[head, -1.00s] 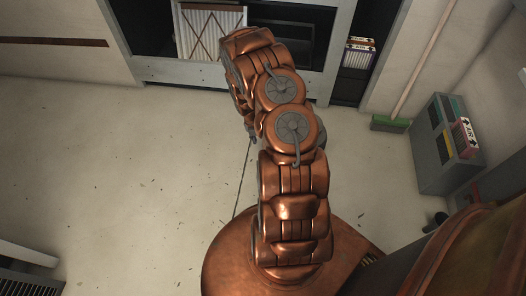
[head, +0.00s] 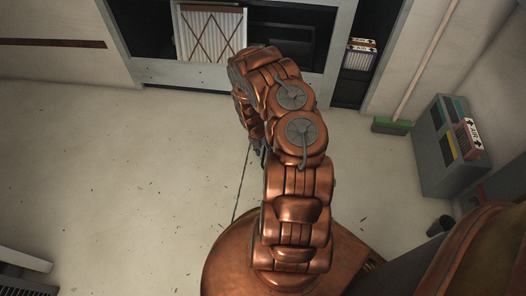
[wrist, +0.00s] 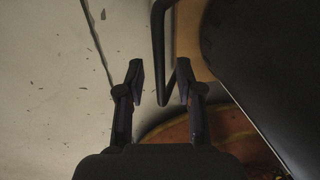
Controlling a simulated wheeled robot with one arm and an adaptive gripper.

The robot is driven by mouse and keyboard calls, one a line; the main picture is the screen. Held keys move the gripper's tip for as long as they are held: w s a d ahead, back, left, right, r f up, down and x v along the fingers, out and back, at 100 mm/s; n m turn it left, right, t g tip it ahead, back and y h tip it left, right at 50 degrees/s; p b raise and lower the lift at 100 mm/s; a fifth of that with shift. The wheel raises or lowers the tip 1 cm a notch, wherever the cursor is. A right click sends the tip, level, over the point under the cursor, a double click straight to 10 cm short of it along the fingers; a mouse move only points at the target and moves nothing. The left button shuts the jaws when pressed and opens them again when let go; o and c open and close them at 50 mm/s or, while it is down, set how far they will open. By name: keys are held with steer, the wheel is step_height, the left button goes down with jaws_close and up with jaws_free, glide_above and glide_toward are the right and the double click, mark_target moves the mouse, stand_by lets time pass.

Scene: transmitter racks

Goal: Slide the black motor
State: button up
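I cannot pick out a black motor for certain in either view. In the wrist view my gripper (wrist: 160,85) is open, with its two dark fingers apart. A thin black bent bar (wrist: 158,40) shows between and beyond the fingertips; I cannot tell whether it touches them or what it belongs to. A large dark rounded shape (wrist: 270,65) fills the right side of that view. In the head view my copper arm arches forward over the floor, and its end is mostly hidden behind its own links.
A grey-framed rack (head: 190,75) stands at the back, with a white slatted panel (head: 210,33) and dark shelves. The pale floor at left is mostly clear.

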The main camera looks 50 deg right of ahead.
jaws_close()
stand_by(0.5)
